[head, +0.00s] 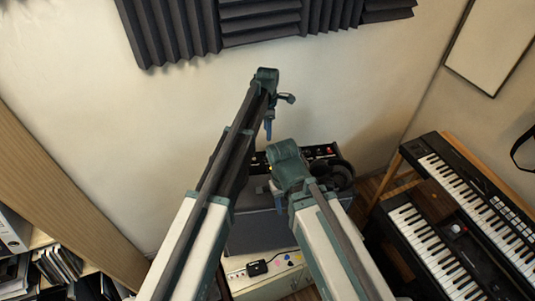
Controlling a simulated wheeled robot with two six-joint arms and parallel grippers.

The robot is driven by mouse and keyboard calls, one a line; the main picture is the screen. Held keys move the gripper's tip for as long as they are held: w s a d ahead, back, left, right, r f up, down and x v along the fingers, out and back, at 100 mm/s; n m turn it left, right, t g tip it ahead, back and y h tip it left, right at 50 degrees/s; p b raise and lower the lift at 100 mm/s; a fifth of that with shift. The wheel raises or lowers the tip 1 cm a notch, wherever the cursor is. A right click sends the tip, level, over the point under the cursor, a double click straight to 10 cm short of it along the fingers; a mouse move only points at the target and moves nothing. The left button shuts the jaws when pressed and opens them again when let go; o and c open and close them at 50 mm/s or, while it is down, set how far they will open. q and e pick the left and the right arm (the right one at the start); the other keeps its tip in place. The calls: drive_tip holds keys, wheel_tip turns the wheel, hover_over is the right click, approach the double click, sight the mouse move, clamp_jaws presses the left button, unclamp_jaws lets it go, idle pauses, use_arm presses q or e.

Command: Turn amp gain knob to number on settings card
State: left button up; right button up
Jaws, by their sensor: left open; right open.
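Small knobs and a red spot are there, but I cannot tell which is the gain knob or read any number. I cannot make out a settings card. My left gripper (269,128) is open, pointing down above the back of the amp. My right gripper (275,187) is open, lower and nearer, over the amp top, and partly hidden by its own arm.
Dark headphones (340,178) rest at the amp's right end. Two keyboards (470,215) stand at right. Shelves (40,265) are at left. Foam panels (260,22) hang on the wall.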

sight(267, 157)
use_arm(q)
wheel_tip(267, 157, down, 14)
drive_tip(key=b, duration=1.3)
drive_tip(key=shift+r, duration=0.2)
clamp_jaws()
